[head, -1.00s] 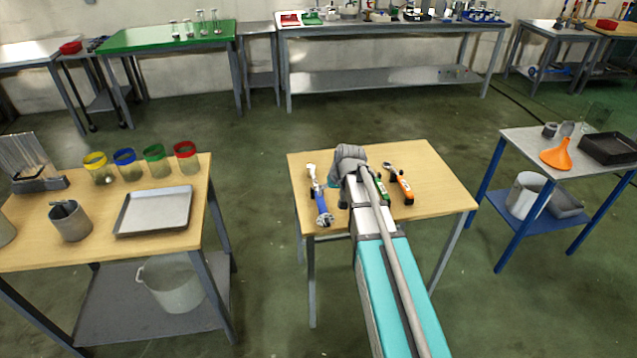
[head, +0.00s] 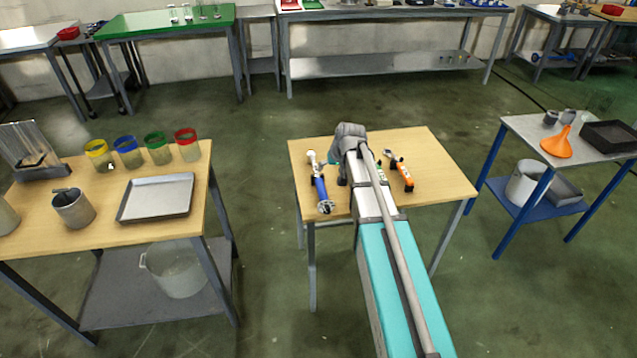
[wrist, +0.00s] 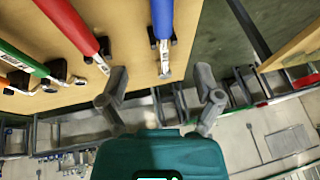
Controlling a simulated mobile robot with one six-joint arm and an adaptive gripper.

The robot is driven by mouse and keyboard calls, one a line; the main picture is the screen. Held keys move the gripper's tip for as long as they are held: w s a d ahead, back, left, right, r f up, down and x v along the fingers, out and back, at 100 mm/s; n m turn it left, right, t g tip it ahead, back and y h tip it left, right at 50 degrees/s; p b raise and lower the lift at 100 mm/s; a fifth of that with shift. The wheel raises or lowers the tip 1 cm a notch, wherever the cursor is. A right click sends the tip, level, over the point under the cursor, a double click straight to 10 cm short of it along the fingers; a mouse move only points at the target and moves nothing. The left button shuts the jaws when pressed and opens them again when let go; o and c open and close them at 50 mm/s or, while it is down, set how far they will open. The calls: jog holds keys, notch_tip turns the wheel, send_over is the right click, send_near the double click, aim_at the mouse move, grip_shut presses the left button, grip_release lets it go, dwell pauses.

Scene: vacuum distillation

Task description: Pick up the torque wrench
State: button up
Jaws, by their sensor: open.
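Hand tools lie on a light wooden table (head: 440,170) in the head view. A blue-handled tool (head: 320,188) is at the left and an orange-handled one (head: 401,174) at the right. The wrist view shows the blue handle (wrist: 162,18), a red handle (wrist: 68,24), a green handle (wrist: 22,60) and part of an orange one. I cannot tell for certain which is the torque wrench. My gripper (wrist: 162,92) is open and empty, its fingers apart near the ends of the red and blue tools. My arm hides the middle of the table in the head view.
A left table holds a tray (head: 157,197), a metal cup (head: 73,208) and several colour-rimmed jars. A blue-legged table at the right carries an orange funnel (head: 557,143) and a black tray (head: 608,136). Floor is clear between the tables.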

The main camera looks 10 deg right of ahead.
aim_at(321, 183)
jog(key=shift+b+x, duration=2.8)
jog(key=shift+x, duration=0.6)
jog(key=shift+w+f, duration=0.1)
jog(key=shift+f, duration=0.2)
jog(key=shift+b, duration=0.3)
jog(key=shift+a+b+x, duration=0.1)
jog(key=shift+b+x, duration=1.05)
jog(key=shift+x, duration=0.15)
jog(key=shift+a+b+x, duration=0.15)
jog(key=shift+b+x, duration=1)
jog(key=shift+x, duration=0.15)
jog(key=shift+c, duration=0.2)
grip_shut()
